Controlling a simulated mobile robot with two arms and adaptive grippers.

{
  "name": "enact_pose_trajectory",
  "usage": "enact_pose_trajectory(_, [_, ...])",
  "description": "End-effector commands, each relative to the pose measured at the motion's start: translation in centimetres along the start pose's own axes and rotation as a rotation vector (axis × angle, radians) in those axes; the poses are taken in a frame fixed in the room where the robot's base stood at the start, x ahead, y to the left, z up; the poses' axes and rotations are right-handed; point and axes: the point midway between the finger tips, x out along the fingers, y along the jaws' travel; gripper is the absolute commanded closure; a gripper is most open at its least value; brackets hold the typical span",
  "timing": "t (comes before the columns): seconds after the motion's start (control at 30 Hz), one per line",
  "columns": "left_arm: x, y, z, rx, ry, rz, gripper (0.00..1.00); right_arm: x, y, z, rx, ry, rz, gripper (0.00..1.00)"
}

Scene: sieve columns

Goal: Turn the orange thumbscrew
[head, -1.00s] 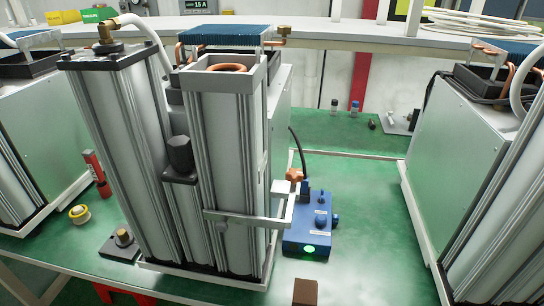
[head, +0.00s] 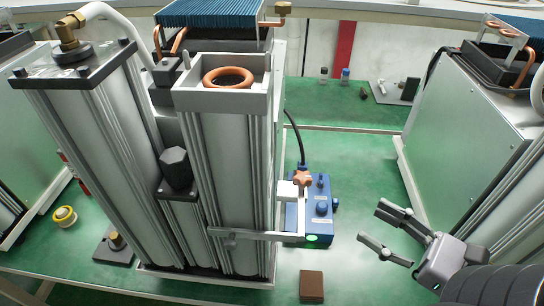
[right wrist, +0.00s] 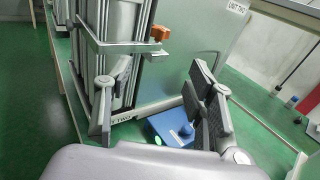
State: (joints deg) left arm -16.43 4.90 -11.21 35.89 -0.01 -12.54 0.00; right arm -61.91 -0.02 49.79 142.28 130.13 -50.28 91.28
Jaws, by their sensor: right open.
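The orange thumbscrew (head: 303,179) sits at the right end of a metal clamp bar (head: 262,235) on the middle column unit, above a blue box. It also shows in the right wrist view (right wrist: 160,33), beyond my fingers and above them in the picture. My right gripper (head: 379,228) is open and empty, to the right of the thumbscrew and apart from it. In the right wrist view its fingers (right wrist: 155,100) are spread wide, with the lower part of the unit and the blue box between and beyond them. My left gripper is not in view.
The blue box (head: 318,208) with knobs and a green light stands on the green bench beside the column. A brown block (head: 312,286) lies at the front. A second unit (head: 465,150) stands at the right. The bench between the units is mostly clear.

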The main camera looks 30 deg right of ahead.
Motion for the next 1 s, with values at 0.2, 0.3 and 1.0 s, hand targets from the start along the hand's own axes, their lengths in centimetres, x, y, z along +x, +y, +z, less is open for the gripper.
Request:
enact_pose_trajectory(0.2, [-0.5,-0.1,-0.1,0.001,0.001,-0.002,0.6,1.5,0.2,1.1,0.024,-0.018,0.007,0.5])
enact_pose_trajectory(0.3, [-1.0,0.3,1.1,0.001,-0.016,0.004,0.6,3.3,0.2,1.2,0.02,-0.02,0.009,0.5])
enact_pose_trajectory(1.0, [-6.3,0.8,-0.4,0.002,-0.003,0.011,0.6,15.9,0.1,1.5,0.022,-0.017,0.001,0.5])
